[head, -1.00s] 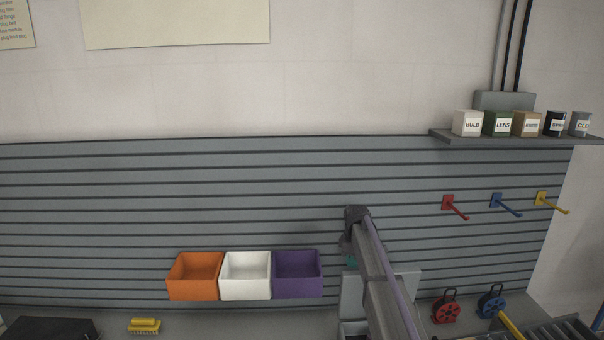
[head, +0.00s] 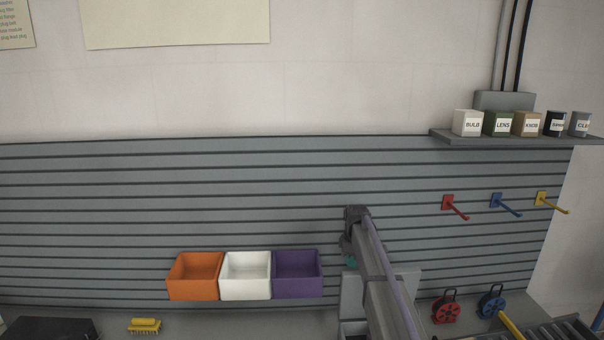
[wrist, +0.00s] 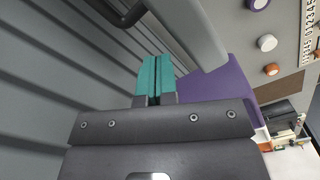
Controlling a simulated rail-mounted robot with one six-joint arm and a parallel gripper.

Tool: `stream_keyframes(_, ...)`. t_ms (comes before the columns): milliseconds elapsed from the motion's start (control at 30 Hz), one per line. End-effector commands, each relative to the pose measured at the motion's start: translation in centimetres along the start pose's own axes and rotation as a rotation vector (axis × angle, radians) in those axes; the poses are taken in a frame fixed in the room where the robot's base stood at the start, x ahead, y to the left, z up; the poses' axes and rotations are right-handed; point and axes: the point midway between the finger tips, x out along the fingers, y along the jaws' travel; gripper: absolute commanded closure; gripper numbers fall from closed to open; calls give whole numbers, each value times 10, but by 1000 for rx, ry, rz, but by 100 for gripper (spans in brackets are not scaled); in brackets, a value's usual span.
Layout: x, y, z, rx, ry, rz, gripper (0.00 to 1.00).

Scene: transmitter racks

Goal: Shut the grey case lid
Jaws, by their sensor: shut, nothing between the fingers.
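The grey case stands on the bench with its lid (head: 352,288) raised upright in front of the slatted wall. Only a strip of the case body (head: 352,328) shows at the bottom edge of the head view; my arm hides much of the lid. My gripper (head: 351,263) has teal fingers, partly hidden behind my wrist, near the lid's top edge. In the wrist view the fingers (wrist: 156,62) are together and empty. A light grey panel, apparently the lid (wrist: 195,35), lies just beyond the tips; I cannot tell whether they touch it.
Orange (head: 194,276), white (head: 246,276) and purple (head: 297,274) bins hang on the wall left of the lid. A yellow brush (head: 145,325) lies on the bench.

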Motion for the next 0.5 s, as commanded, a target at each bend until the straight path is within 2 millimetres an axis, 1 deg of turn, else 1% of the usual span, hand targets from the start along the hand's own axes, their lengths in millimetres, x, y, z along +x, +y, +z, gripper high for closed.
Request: stream_keyframes(500,32,0,0,0,0,0,100)
